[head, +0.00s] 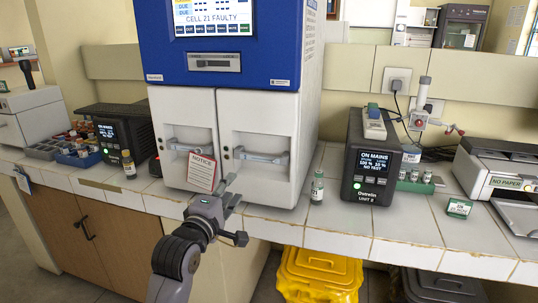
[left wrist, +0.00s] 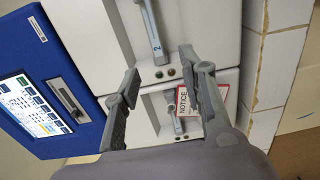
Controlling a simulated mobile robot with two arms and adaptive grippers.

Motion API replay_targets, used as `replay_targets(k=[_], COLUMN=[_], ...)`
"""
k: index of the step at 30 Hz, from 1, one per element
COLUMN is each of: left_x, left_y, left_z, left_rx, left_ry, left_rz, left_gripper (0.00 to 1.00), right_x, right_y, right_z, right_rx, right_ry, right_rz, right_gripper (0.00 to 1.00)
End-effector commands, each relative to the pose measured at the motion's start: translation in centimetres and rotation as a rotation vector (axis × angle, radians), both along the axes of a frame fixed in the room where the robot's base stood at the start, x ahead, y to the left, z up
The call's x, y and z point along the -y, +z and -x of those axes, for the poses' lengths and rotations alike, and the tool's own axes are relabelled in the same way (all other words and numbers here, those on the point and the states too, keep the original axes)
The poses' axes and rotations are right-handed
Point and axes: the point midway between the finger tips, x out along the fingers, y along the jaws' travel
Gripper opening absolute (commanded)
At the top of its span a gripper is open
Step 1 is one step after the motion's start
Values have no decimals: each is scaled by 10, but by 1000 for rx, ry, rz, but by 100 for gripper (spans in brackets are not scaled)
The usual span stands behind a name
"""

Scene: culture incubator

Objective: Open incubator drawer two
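The incubator (head: 235,40) has a blue top and two white drawer fronts side by side. The right front, drawer two (head: 284,122), is closed and has a grey bar handle (head: 262,156). In the left wrist view, turned sideways, this handle (left wrist: 148,25) bears a "2". My left gripper (head: 230,205) is in front of the incubator, below the handles in the head view. Its two fingers (left wrist: 160,62) are spread and empty, apart from the handle. The other front (head: 186,112) is closed too, with a NOTICE tag (head: 202,172) at its handle. My right gripper is not in view.
A small vial (head: 317,188) stands right of the incubator, near the dark Ostwin unit (head: 368,165). Another vial (head: 128,165) stands to the left, by a black unit (head: 118,135). The tiled counter (head: 400,225) has free room at the front right. A yellow bin (head: 318,272) is below.

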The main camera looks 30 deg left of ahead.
Motion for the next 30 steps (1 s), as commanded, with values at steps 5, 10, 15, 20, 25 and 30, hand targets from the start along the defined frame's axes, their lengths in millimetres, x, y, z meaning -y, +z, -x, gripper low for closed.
replay_targets(k=[5,10,15,20,25,30], left_x=[-3,-10,-18,-26,-33,-38], left_y=[8,8,7,7,7,6], left_z=[-8,-38,-73,-104,-133,-154], left_rx=[17,16,15,14,16,14], left_ry=[1,1,1,2,2,1], left_rz=[12,10,10,9,10,9], left_gripper=[38,38,38,38,38,38], right_x=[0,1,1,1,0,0], right_y=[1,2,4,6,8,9], right_z=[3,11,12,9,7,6], right_rx=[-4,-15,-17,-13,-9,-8], right_ry=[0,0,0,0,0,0], right_rz=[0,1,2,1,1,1], right_gripper=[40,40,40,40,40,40])
